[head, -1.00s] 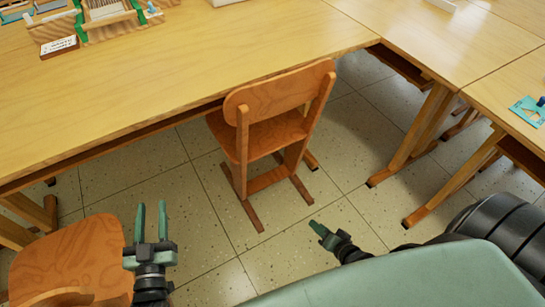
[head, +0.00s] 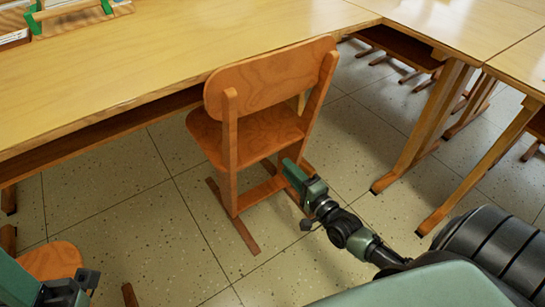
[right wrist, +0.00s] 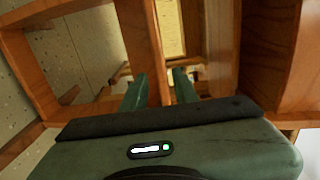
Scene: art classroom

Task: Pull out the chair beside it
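The wooden chair (head: 265,82) stands at the long table (head: 180,50) in the middle of the head view, its back toward me and its seat partly at the table's edge. My right gripper (head: 288,168) is low at the chair's right side, close to the rear frame below the seat. In the right wrist view its two fingers (right wrist: 159,85) are apart, with a wooden chair post (right wrist: 142,45) seen between and beyond them. I cannot tell whether they touch it. My left gripper (head: 72,288) is at the bottom left, mostly cut off, its fingers not clear.
A second chair (head: 48,261) shows at the lower left, partly hidden by my left arm. Another table (head: 450,30) with slanted legs stands at the right. Tiled floor (head: 150,235) is open in front of the chair.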

